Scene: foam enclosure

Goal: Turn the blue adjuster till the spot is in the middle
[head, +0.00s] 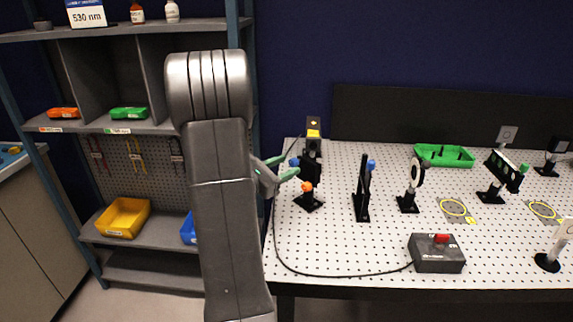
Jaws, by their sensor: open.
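A black mount with a yellow-marked top (313,140) stands at the left end of the white perforated table. It has a small blue adjuster (294,162) on its left side and an orange knob (306,187) lower down. My gripper (289,164) reaches in from the left with green fingers. It is open, its fingertips close around the blue adjuster; I cannot tell if they touch it. Another blue knob (371,165) sits on the black plate mount to the right. A grey square target (507,134) stands at the back right; no light spot can be made out on it.
A round lens mount (417,172), a green tray (444,155) and a slanted black holder (504,171) stand further right. A control box with a red switch (436,253) sits at the front, its cable running left. Shelves (150,125) with bins stand left.

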